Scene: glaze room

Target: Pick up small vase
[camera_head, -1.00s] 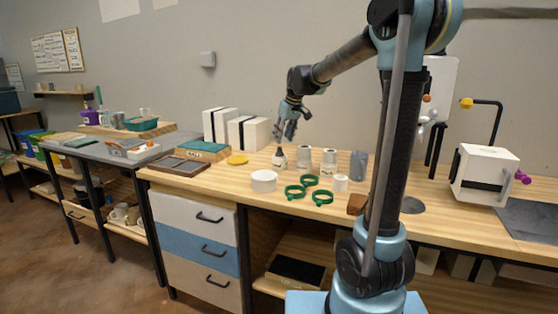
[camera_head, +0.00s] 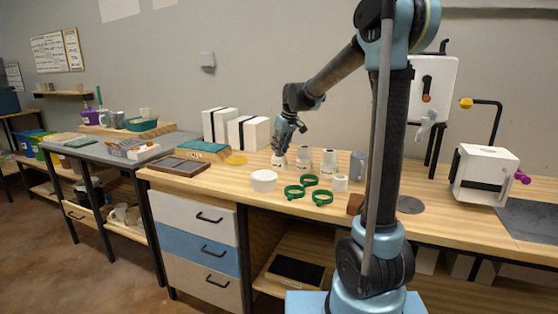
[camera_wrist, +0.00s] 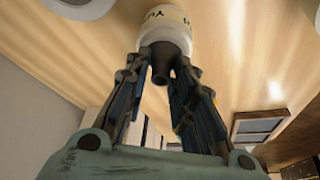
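The small vase (camera_head: 279,162) stands on the wooden bench, white-bodied with a dark neck. It also shows at the top of the wrist view, its labelled white body (camera_wrist: 165,32) ending in the dark neck. My gripper (camera_head: 281,149) points down from above and reaches the vase's top. In the wrist view, the two fingers of my gripper (camera_wrist: 168,68) are apart, one on each side of the dark neck. The neck lies between the fingertips, with a gap visible around it. Whether either fingertip touches the vase is unclear.
White labelled jars (camera_head: 304,157) and a grey pitcher (camera_head: 358,165) stand close to the right of the vase. A white round tub (camera_head: 264,181), green rings (camera_head: 295,192) and a small white cup (camera_head: 340,183) lie in front. A yellow disc (camera_head: 236,160) lies to the left.

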